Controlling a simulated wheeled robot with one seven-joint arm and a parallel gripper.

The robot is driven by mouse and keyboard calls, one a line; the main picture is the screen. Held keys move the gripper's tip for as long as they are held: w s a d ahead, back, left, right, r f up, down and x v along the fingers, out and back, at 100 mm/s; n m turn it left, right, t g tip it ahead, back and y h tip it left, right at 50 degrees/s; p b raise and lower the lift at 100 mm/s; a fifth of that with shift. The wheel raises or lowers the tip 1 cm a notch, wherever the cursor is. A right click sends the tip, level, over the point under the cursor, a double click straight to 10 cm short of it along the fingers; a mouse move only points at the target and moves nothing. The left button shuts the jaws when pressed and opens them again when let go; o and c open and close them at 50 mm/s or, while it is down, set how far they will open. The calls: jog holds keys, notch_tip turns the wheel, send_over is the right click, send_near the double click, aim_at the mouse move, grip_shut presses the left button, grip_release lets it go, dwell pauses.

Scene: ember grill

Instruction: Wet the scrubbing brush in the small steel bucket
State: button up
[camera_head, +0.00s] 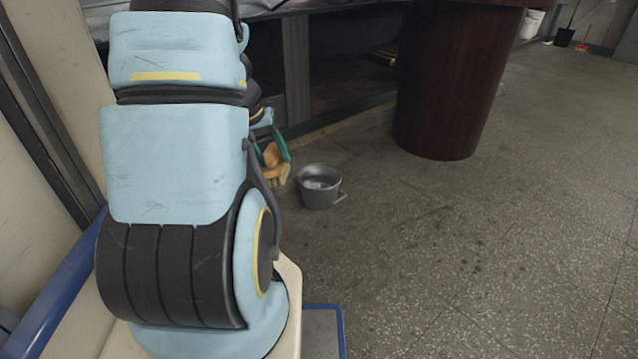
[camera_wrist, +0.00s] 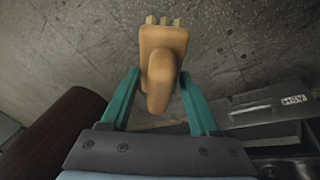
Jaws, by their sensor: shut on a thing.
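The scrubbing brush, with a tan wooden body (camera_wrist: 164,45) and short pale bristles at its far end, is in my gripper (camera_wrist: 160,76). The teal fingers are shut on it from both sides. In the head view, the brush (camera_head: 271,155) shows partly, beside the teal fingers of my gripper (camera_head: 270,146), with my arm covering the rest. The small steel bucket (camera_head: 318,198) stands upright on the floor just right of the brush, its inside pale. The brush is apart from the bucket, at its left. The bucket does not show in the wrist view.
A dark red-brown round pedestal (camera_head: 452,85) stands behind and right of the bucket. A dark metal frame (camera_head: 297,70) runs along the back. In the wrist view, a grey lettered panel (camera_wrist: 268,108) lies at the right. The speckled floor (camera_head: 480,235) at the right is clear.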

notch_tip(320, 180, down, 24)
jog(key=b, duration=2.3)
jog(key=shift+r+b, duration=0.2)
jog(key=shift+b, duration=0.15)
dwell(1.8)
jog(key=shift+r+p, duration=1.5)
jog(key=shift+r, duration=0.55)
